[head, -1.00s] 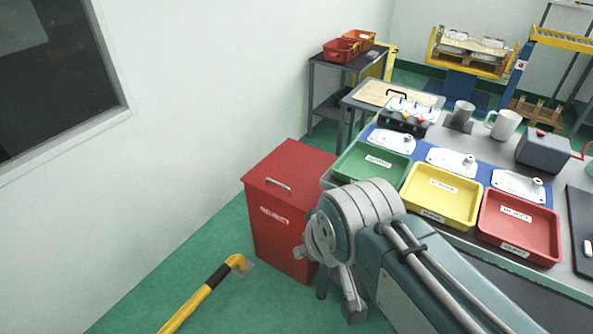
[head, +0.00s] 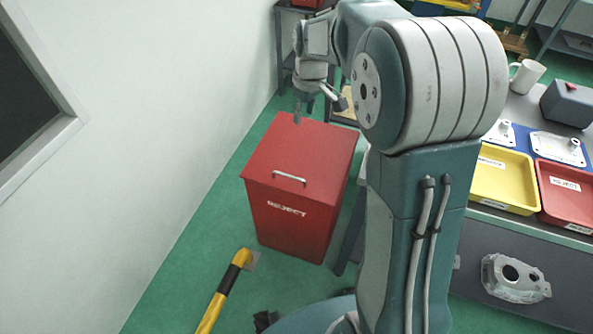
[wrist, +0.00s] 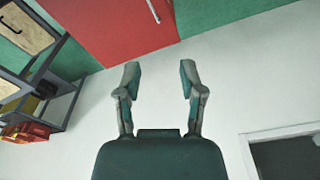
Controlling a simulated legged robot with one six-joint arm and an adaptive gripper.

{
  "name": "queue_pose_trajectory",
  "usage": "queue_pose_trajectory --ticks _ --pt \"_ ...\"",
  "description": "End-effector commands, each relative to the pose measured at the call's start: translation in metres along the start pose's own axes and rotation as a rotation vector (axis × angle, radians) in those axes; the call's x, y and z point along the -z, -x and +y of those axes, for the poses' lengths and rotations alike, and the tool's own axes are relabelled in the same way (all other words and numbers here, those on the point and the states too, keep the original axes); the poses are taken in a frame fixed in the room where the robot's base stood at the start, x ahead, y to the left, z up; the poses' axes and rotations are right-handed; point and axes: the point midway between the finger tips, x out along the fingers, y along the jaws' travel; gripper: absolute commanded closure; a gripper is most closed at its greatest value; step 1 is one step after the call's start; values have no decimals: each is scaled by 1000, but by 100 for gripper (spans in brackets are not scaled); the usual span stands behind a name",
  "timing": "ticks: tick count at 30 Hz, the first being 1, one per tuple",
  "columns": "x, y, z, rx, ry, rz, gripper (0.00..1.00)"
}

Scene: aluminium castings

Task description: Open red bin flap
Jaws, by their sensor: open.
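The red bin (head: 295,215) stands on the green floor near the white wall, with REJECT lettered on its front. Its red flap (head: 305,150) lies flat and closed on top, with a silver bar handle (head: 289,177) near the front edge. My gripper (head: 317,110) shows in the head view over the far side of the bin, fingers pointing down. In the wrist view my gripper (wrist: 160,75) is open and empty. The red flap (wrist: 110,25) shows beyond the fingertips there, with the handle (wrist: 153,10) at the top edge. The fingers look apart from the flap.
A yellow and black rail (head: 225,290) stands in front of the bin. The workbench, with a yellow tray (head: 500,180) and a red tray (head: 568,195), is to the right. A dark shelf (wrist: 45,90) shows at left in the wrist view. My arm hides part of the bench.

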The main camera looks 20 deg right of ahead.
Motion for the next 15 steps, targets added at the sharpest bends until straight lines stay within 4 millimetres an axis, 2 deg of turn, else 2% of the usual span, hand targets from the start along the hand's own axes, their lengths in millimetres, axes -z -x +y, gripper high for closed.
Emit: queue_pose_trajectory --ticks 1,7,15 --pt "8 -20 9 19 26 -21 49" --pt "32 -93 35 83 144 -76 49" --pt "43 -200 60 177 293 -129 49"
